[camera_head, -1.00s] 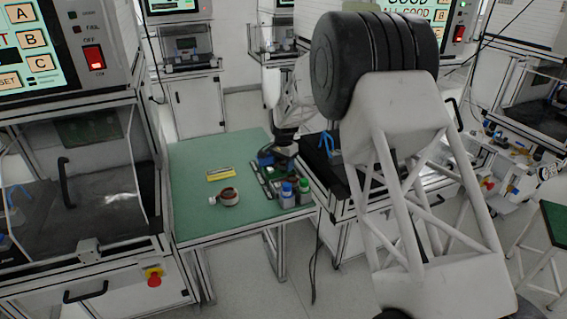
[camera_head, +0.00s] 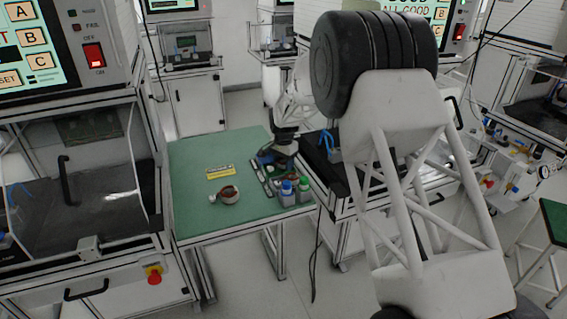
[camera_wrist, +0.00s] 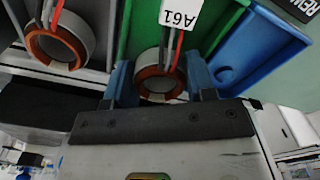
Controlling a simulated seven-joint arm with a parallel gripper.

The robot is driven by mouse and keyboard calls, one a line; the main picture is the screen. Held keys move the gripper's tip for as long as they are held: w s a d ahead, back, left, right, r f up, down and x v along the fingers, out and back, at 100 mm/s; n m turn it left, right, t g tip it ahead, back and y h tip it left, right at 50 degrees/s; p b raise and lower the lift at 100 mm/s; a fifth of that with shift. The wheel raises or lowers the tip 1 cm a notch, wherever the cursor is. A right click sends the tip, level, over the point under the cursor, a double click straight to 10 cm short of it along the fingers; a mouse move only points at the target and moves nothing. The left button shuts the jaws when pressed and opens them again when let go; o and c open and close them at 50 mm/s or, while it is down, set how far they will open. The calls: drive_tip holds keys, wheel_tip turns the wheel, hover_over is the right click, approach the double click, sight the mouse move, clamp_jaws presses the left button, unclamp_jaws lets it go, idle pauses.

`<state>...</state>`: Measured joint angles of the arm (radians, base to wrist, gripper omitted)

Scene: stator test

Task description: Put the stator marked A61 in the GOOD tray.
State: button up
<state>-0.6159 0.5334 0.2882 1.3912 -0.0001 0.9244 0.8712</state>
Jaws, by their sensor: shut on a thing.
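The stator marked A61 (camera_wrist: 155,82), a copper-brown and white ring with red and grey leads, is between the blue fingers of my gripper (camera_wrist: 160,70) in the wrist view. My gripper is shut on it. Its white A61 tag (camera_wrist: 179,14) shows upside down. A green tray (camera_wrist: 222,25) lies behind the stator; I cannot tell whether the stator is above it or inside it. No GOOD label is readable on a tray. In the head view my gripper (camera_head: 281,156) is over the right side of the green table (camera_head: 195,220), and its fingertips are hard to see.
Another stator (camera_wrist: 58,44) is at the left of the wrist view, and a blue tray (camera_wrist: 258,45) is at the right. A further stator (camera_head: 229,195) lies on the table. Bottles with blue (camera_head: 287,187) and green (camera_head: 303,183) caps stand near my gripper. The table's left side is clear.

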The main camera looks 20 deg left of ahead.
drive_tip(key=shift+s+d+f, duration=0.15)
drive_tip(key=shift+f, duration=1.05)
drive_tip(key=shift+c, duration=0.8)
drive_tip(key=o, duration=1.2)
drive_tip(key=shift+d+f, duration=0.1)
drive_tip(key=shift+f, duration=0.05)
drive_tip(key=shift+d, duration=0.1)
drive_tip(key=shift+c, duration=0.2)
drive_tip(key=shift+r, duration=0.55)
drive_tip(key=shift+c, duration=0.4)
drive_tip(key=shift+o, duration=0.7)
wheel_tip(320, 180, up, 9)
drive_tip(key=a, duration=0.1)
drive_tip(key=shift+r, duration=0.2)
drive_tip(key=shift+r, duration=0.1)
